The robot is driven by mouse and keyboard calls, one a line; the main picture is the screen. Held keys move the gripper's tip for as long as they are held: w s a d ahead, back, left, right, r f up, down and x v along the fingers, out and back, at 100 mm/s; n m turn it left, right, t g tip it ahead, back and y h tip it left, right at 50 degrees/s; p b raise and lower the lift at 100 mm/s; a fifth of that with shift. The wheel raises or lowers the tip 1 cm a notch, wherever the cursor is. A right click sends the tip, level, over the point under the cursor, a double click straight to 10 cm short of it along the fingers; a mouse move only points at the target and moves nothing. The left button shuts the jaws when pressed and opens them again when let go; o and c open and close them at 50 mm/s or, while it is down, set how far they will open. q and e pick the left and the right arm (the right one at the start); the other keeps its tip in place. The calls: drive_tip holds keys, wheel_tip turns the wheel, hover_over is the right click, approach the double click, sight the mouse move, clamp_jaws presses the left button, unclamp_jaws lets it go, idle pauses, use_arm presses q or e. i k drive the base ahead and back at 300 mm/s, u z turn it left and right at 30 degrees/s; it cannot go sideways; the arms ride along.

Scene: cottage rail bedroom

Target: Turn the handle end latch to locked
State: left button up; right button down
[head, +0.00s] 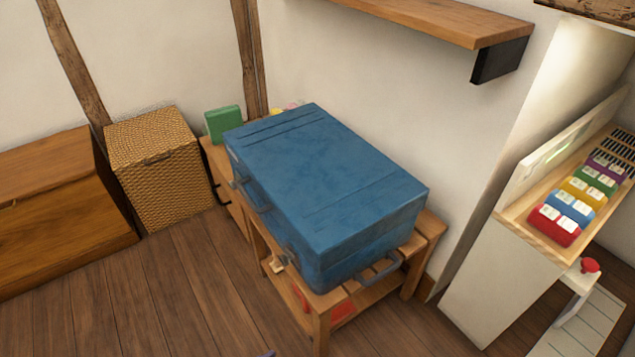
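A large blue case (325,180) lies flat with its lid shut on a low wooden bench (428,238). A grey handle (380,271) is on its near right end. Along its left long side are a small latch-like fitting (288,253) near the handle end, another fitting (237,183) near the far end, and a handle-like part (258,199) between them. The fittings are too small to tell whether they are locked. Neither gripper can be made out in the head view.
A wicker basket (158,170) and a wooden chest (50,210) stand at the left. A wooden shelf (440,20) overhangs behind the case. A white unit (495,285) with coloured blocks stands at the right. The wooden floor (170,300) in front is clear.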

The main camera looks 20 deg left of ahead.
sight(284, 259)
drive_tip(key=u, duration=2.6)
drive_tip(key=i, duration=2.8)
drive_tip(key=z, duration=3.45)
